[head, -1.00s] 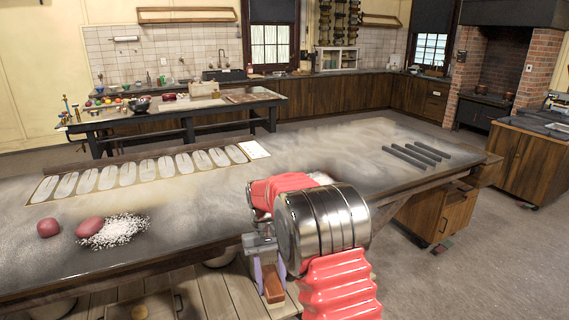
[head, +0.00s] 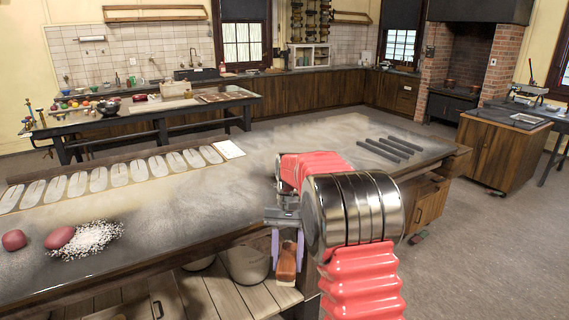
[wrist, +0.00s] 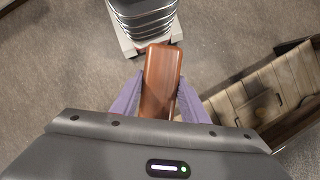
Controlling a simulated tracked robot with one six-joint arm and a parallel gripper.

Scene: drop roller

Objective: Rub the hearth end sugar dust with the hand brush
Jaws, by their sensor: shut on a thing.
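My gripper (head: 287,250) is shut on the brown hand brush (head: 286,268), in front of the long dark table's near edge. The wrist view shows the brush's wooden back (wrist: 160,80) between the purple fingers; its bristles are hidden there. Broad pale dust (head: 325,140) covers the table's right end, the end toward the brick hearth (head: 468,60). My gripper is apart from the dust, below and left of it. A white granular heap (head: 92,238) lies at the table's left end beside two red lumps (head: 60,237).
Dark bars (head: 390,150) lie on the right part of the long table (head: 250,190). Several pale oval shapes (head: 98,179) line its far side. A slatted shelf (head: 215,290) with a bucket (head: 248,265) is under it. Open floor (head: 480,240) lies to the right.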

